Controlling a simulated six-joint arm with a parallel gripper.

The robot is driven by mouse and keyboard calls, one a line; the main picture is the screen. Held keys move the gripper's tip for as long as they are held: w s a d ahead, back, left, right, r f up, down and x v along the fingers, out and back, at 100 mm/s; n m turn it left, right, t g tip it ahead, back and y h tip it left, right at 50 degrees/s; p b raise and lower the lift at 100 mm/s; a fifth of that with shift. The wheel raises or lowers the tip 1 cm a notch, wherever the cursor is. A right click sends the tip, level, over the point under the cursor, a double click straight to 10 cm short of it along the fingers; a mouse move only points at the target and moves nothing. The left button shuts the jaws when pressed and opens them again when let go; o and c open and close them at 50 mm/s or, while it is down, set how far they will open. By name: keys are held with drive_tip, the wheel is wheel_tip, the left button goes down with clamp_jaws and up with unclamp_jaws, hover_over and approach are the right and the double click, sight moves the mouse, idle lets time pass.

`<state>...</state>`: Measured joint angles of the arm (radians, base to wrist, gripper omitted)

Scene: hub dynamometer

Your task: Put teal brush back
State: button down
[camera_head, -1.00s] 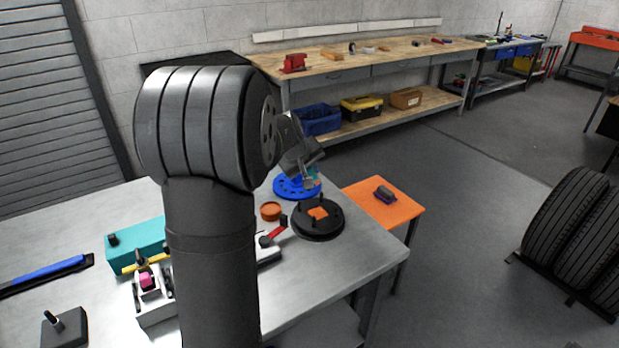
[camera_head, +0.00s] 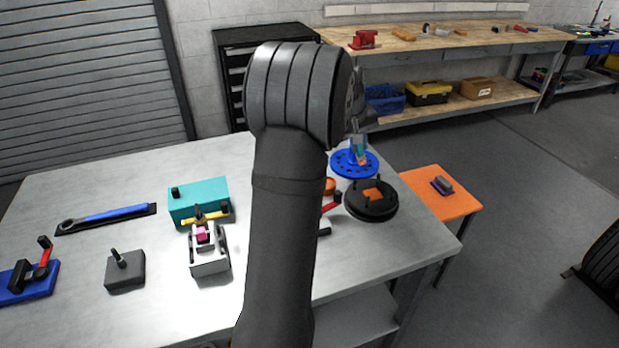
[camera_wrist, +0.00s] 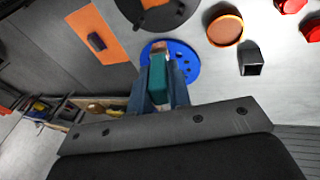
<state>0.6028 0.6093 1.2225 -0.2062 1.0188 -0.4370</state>
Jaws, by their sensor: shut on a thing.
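My gripper (camera_wrist: 162,82) is shut on the teal brush (camera_wrist: 158,75), which shows between its fingers in the wrist view. In the head view the gripper (camera_head: 358,150) is small and partly behind my arm, over the round blue plate with holes (camera_head: 342,168). The blue plate also lies behind the brush in the wrist view (camera_wrist: 186,62). I cannot tell whether the brush touches the plate. The brush's lower end is hard to make out.
A black round fixture with posts (camera_head: 371,207) stands close to the plate. An orange side table (camera_head: 425,180) holds a grey and purple block (camera_head: 442,185). A teal box (camera_head: 205,190), a grey clamp fixture (camera_head: 209,262) and a blue-handled tool (camera_head: 115,214) lie left on the metal bench.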

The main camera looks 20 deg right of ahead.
drive_tip(key=w+a+n+g+y, duration=0.1)
drive_tip(key=w+a+g+y, duration=0.1)
drive_tip(key=w+a+y, duration=0.25)
drive_tip(key=shift+h, duration=0.45)
drive_tip(key=shift+w+a+f, duration=1.25)
drive_tip(key=shift+w+f, duration=0.35)
drive_tip(key=shift+f, duration=0.05)
drive_tip(key=shift+w+a+f, duration=1.25)
drive_tip(key=shift+w+f, duration=0.3)
drive_tip(key=shift+f, duration=0.15)
drive_tip(key=shift+w+a+f, duration=1.25)
drive_tip(key=shift+w+f, duration=0.35)
drive_tip(key=shift+f, duration=0.05)
drive_tip(key=c, duration=1.3)
unclamp_jaws()
drive_tip(key=shift+f, duration=0.15)
drive_tip(key=shift+c, duration=0.2)
wheel_tip(320, 180, up, 12)
